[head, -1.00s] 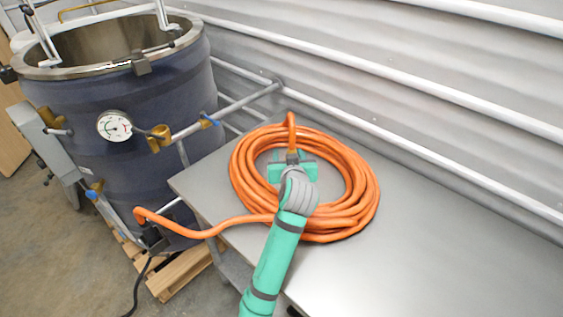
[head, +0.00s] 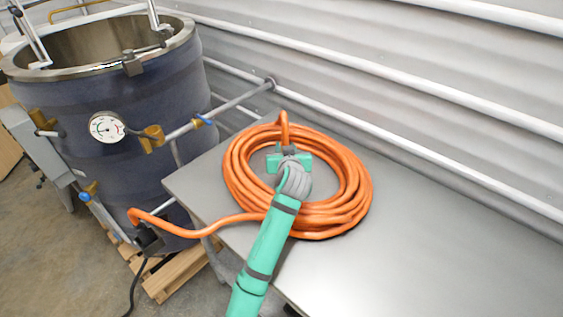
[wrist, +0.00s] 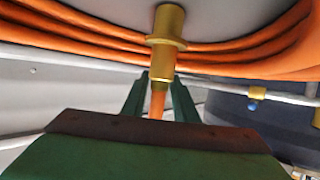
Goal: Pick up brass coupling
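The brass coupling (wrist: 166,35) is a gold-coloured cylinder with a wider flange, on the end of an orange hose. It stands out in the upper middle of the wrist view. My gripper (wrist: 160,82) has one green finger on each side of the coupling's lower end and the orange hose below it. No clear gap shows between fingers and brass, but I cannot tell whether they press on it. In the head view my gripper (head: 288,160) is over the coiled orange hose (head: 352,190); it hides the coupling there.
The coil lies on a grey metal table (head: 430,250), clear to the right. A dark blue tank (head: 80,170) with a gauge and brass valves stands at left on a wooden pallet (head: 175,275). A corrugated wall with white pipes (head: 400,160) runs behind the table.

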